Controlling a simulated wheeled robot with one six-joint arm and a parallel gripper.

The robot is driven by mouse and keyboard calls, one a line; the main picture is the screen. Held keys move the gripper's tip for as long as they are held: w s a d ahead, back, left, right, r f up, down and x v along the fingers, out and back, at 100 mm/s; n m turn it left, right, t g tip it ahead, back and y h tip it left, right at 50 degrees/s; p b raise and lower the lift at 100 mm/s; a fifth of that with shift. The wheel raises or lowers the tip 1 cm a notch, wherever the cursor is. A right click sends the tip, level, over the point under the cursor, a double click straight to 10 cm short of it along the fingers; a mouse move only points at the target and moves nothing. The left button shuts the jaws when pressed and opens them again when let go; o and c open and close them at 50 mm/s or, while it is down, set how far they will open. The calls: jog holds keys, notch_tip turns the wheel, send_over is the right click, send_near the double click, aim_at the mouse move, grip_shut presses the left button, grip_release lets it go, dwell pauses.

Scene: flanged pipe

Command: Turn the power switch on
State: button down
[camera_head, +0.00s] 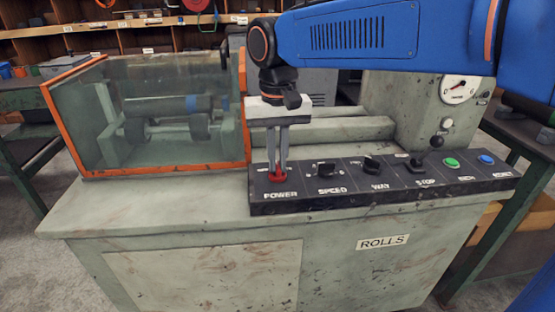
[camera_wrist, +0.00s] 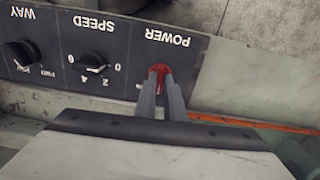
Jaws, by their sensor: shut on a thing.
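The red power switch (camera_head: 277,177) sits at the left end of the black control panel (camera_head: 300,206), above the label POWER. My gripper (camera_head: 277,174) points down at it from above, with its two grey fingers close together and shut on the switch. In the wrist view, the fingertips of my gripper (camera_wrist: 161,76) meet at the red power switch (camera_wrist: 158,68), next to the upside-down POWER label. The fingers cover part of the switch, so its exact position is hard to tell.
The SPEED knob (camera_head: 326,169), WAY knob (camera_head: 372,165) and STOP lever (camera_head: 416,160) lie to the right, then a green button (camera_head: 452,162) and a blue button (camera_head: 486,160). An orange-framed clear guard (camera_head: 160,115) stands left. The bench front is clear.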

aim_at(278, 166)
jog(key=m, duration=0.4)
jog(key=shift+m, duration=0.3)
jog(key=m, duration=0.4)
jog(key=shift+m, duration=0.4)
jog(key=c, duration=1.8)
grip_release()
jog(key=shift+c, duration=0.2)
jog(key=shift+r, duration=0.1)
notch_tip(278, 166, up, 17)
jog(key=shift+r, duration=0.15)
